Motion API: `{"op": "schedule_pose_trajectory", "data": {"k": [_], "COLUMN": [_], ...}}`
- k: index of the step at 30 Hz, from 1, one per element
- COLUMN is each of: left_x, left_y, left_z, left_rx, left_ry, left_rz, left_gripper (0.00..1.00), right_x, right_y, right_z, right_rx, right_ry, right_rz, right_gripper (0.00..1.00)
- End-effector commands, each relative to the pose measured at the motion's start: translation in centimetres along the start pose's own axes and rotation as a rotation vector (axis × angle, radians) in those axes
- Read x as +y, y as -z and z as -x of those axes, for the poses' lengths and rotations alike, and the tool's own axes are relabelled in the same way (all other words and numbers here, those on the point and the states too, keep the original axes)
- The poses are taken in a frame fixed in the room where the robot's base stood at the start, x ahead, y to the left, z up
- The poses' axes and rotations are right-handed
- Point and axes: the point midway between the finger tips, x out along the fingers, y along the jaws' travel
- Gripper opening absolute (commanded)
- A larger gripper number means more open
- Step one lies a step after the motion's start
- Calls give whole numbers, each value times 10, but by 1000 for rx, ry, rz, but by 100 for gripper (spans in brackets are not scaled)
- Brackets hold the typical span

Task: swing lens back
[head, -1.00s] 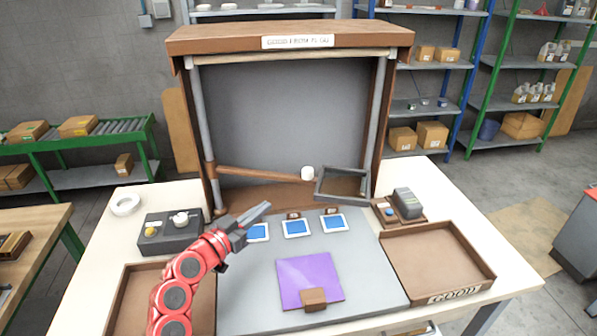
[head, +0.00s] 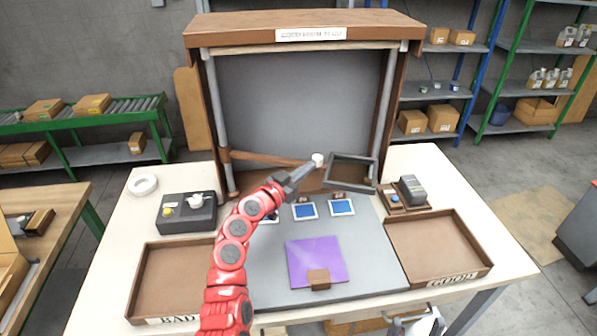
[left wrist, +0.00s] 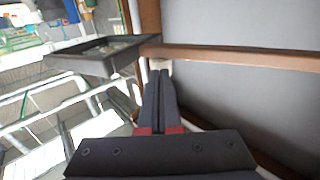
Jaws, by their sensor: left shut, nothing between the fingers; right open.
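The lens (head: 338,183) is a dark square frame on a brown swing arm (head: 268,157) with a white knob (head: 318,159), in front of the grey back panel. In the left wrist view the frame (left wrist: 72,63) is at the upper left and the brown arm (left wrist: 240,56) runs right. My left gripper (head: 308,170) is shut and empty, its tips close to the knob; contact is unclear. In the left wrist view its fingers (left wrist: 157,78) partly cover the knob. My right gripper (head: 418,326) shows only partly at the bottom edge, open.
A purple plate (head: 314,260) with a brown block lies on the grey mat. Blue cards (head: 342,207) lie behind it. Brown trays stand left (head: 150,283) and right (head: 394,247). A control box (head: 187,213) and a small grey device (head: 411,190) flank the booth.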

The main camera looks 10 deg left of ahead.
Motion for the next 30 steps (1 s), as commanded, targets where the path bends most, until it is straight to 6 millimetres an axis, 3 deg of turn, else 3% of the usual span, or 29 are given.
{"op": "schedule_pose_trajectory", "data": {"k": [16, 21, 30], "left_x": [0, -9, -35], "left_y": [-3, -3, -1], "left_z": [-9, -36, -82], "left_rx": [-3, -3, -5], "left_ry": [11, 106, 295], "left_rz": [1, -1, -1], "left_gripper": [0, 0, 0], "right_x": [0, -1, 0], "right_y": [0, -2, -2], "right_z": [1, 12, 9], "right_rx": [0, 0, 0], "right_ry": [0, 0, 0], "right_rz": [0, 0, 0], "right_gripper": [69, 69, 69]}}
